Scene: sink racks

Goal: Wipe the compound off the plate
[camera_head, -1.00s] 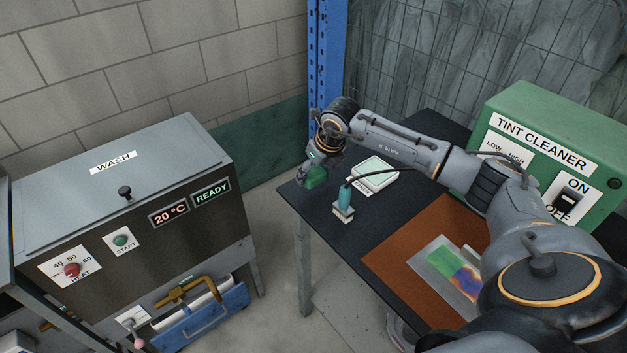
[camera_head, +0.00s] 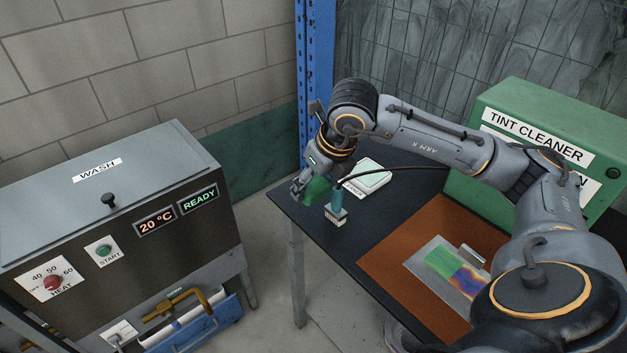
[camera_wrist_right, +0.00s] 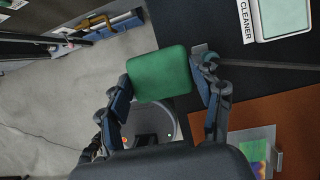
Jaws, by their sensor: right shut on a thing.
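A green wiping pad (camera_head: 318,191) is held in my right gripper (camera_head: 307,187) near the table's left corner, just left of the teal tool. In the right wrist view the pad (camera_wrist_right: 160,73) sits between the two fingers, overlapping the table edge and floor. The grey plate (camera_head: 430,259) lies on the brown mat. It bears a patch of compound (camera_head: 455,272), green on one side and blue-purple on the other. The plate's corner (camera_wrist_right: 266,134) also shows in the right wrist view. My left gripper is out of view.
A teal corded tool (camera_head: 337,207) stands on the black table beside the pad. The green tint cleaner box (camera_head: 545,125) stands at the back right, partly hidden by my arm. The wash unit (camera_head: 120,235) is at the left, across a floor gap. A blue post (camera_head: 314,60) rises behind.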

